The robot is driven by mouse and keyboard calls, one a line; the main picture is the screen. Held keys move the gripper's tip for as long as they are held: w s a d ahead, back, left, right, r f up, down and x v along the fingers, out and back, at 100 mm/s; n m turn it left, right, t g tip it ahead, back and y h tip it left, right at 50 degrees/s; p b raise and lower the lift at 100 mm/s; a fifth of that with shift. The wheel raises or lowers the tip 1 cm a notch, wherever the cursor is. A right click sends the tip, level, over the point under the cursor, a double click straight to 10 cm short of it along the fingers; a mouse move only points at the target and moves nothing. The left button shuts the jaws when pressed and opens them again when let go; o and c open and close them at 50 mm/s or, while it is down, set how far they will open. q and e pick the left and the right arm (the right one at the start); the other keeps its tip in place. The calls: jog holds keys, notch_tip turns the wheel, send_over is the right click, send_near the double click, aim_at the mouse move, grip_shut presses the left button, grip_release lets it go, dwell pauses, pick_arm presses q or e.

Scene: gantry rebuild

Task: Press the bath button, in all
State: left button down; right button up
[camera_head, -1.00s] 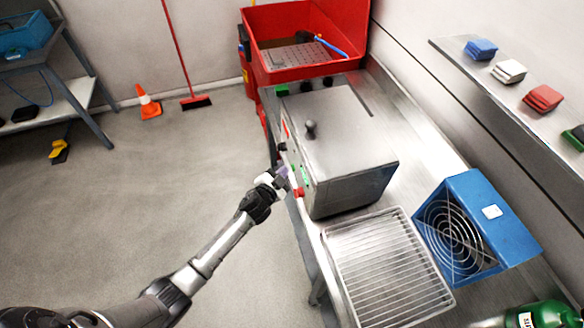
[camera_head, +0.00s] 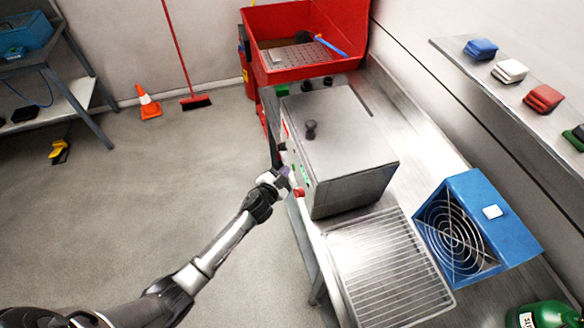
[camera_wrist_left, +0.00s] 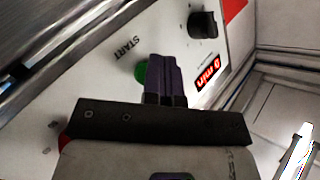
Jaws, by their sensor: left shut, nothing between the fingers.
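The bath is a steel box with a lid (camera_head: 335,130) on the steel bench. Its front panel (camera_wrist_left: 115,60) shows in the left wrist view with a green button (camera_wrist_left: 141,72) beside the word START, a black knob (camera_wrist_left: 202,24) and a red display reading "0 min" (camera_wrist_left: 207,71). My left gripper (camera_head: 288,172) is shut and empty at the front panel. In the left wrist view its purple fingertips (camera_wrist_left: 164,75) partly cover the green button; I cannot tell whether they touch it. A red button (camera_head: 299,192) sits at the panel's near corner. My right gripper is not in view.
A wire rack tray (camera_head: 385,265) and a blue fan unit (camera_head: 505,225) stand on the bench near the bath. A red sink (camera_head: 300,72) is behind it. A shelf with coloured pads (camera_head: 543,98) runs along the right wall. The floor at left is mostly clear.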

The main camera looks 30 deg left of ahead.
pick_arm(q)
jog(key=shift+w+d, duration=0.15)
dwell(0.4)
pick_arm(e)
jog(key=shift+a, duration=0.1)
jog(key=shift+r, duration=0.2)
pick_arm(q)
jog(key=shift+s+a+p, duration=0.35)
jog(key=shift+s+a, duration=0.2)
jog(key=shift+s, duration=0.1)
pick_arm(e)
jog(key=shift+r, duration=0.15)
pick_arm(q)
jog(key=shift+s+a, duration=0.1)
jog(key=shift+s, duration=0.05)
pick_arm(e)
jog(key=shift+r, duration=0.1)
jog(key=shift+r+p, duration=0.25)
jog(key=shift+p, duration=0.1)
pick_arm(q)
jog(key=shift+s+a+p, duration=0.5)
jog(key=shift+s+a, duration=1)
jog(key=shift+s, duration=0.3)
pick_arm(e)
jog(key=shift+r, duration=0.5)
